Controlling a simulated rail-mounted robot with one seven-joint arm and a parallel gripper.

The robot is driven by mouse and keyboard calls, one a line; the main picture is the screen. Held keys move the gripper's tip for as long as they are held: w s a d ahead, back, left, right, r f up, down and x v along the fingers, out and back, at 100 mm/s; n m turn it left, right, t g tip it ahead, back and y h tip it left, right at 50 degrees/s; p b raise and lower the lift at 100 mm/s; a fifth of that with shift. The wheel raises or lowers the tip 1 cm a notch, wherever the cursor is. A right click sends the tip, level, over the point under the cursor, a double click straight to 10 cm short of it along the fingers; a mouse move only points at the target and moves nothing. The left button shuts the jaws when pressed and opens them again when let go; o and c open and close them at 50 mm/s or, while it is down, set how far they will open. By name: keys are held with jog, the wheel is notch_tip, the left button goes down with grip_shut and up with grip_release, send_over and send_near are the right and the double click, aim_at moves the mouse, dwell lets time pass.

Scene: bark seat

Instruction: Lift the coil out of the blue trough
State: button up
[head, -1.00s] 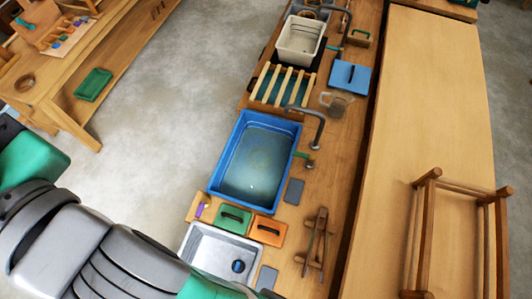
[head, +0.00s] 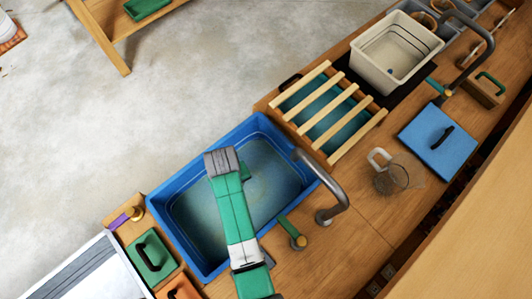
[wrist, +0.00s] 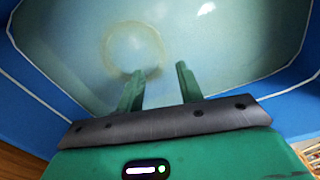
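The blue trough (head: 180,243) stands in the worktop and holds pale, cloudy blue-green water. In the wrist view its blue wall (wrist: 28,68) surrounds the water. The coil (wrist: 133,48) shows there as a faint, pale, round ring in the water, just beyond the fingertips. My gripper (wrist: 159,68) is over the trough with its two green fingers apart and nothing visible between them. The left fingertip overlaps the ring's near edge in the picture; I cannot tell whether they touch. In the head view my arm covers part of the trough, and I cannot make out the coil there.
A curved metal tap (head: 332,190) reaches over the trough's right rim. A slatted wooden rack (head: 325,108) and a cream tub (head: 396,52) stand beyond it. A glass jug (head: 390,180) and blue board (head: 437,140) are to the right. A green block (head: 152,257) lies near the left corner.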

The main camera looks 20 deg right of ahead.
jog(key=shift+s+a+f, duration=0.1)
jog(key=shift+a, duration=0.15)
notch_tip(320, 180, down, 2)
jog(key=shift+a+f+b, duration=0.1)
jog(key=shift+a+b, duration=0.05)
jog(key=shift+b, duration=0.4)
jog(key=f+b, duration=0.1)
jog(key=f, duration=0.2)
jog(key=f+b, duration=0.1)
jog(key=f, duration=0.1)
jog(key=shift+s+d+f+b, duration=0.15)
jog(key=shift+s+d+b, duration=0.15)
jog(key=shift+s, duration=0.05)
jog(key=shift+w, duration=0.1)
grip_shut()
